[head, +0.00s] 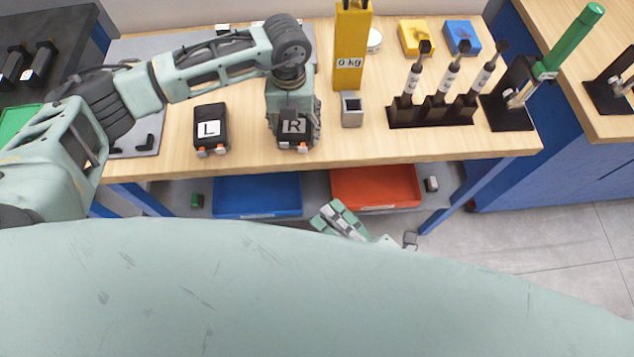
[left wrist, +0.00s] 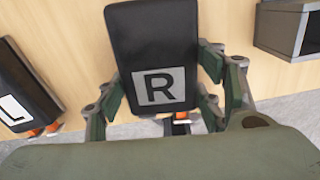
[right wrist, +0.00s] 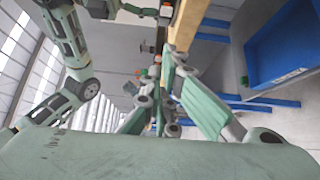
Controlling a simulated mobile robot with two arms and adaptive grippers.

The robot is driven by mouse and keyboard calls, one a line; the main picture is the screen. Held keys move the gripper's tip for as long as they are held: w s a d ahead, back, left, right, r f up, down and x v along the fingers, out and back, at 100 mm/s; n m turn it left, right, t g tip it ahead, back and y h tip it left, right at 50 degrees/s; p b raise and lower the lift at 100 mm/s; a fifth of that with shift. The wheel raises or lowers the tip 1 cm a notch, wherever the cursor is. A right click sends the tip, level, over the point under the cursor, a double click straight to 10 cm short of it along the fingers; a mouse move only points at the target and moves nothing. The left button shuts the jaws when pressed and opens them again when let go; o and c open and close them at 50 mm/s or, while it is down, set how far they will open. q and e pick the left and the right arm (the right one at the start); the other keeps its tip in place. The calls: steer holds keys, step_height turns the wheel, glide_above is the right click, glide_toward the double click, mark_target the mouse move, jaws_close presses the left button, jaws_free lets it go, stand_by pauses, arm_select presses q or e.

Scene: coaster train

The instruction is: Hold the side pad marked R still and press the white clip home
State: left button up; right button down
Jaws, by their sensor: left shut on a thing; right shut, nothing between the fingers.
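The black side pad marked R (head: 293,131) sits near the front edge of the table. My left gripper (head: 293,115) is around it from above; in the left wrist view its fingers are shut on both sides of the R pad (left wrist: 150,45). Small orange and pale pieces show at the R pad's front end (head: 303,147). Which of them is the white clip, and how deep it sits, I cannot tell. My right gripper (head: 330,215) is shut and empty, below and in front of the table edge, apart from the pad. It also shows in the right wrist view (right wrist: 172,65).
A second black pad marked L (head: 210,128) lies left of the R pad. A yellow 0 kg block (head: 351,45), a grey open box (head: 352,109) and a black tool rack (head: 430,116) stand right. Blue (head: 257,195) and red (head: 375,187) trays lie on the shelf below.

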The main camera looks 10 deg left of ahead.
mark_target(303, 150)
steer(key=shift+w+d+x, duration=0.25)
steer(key=shift+w+x, duration=0.15)
steer(key=shift+x, duration=1.65)
steer(key=shift+w+d+x, duration=0.3)
steer(key=shift+w+x, duration=0.05)
steer(key=shift+x, duration=1.65)
steer(key=shift+w+d+x, duration=0.25)
steer(key=shift+w+x, duration=0.15)
steer(key=shift+x, duration=1.65)
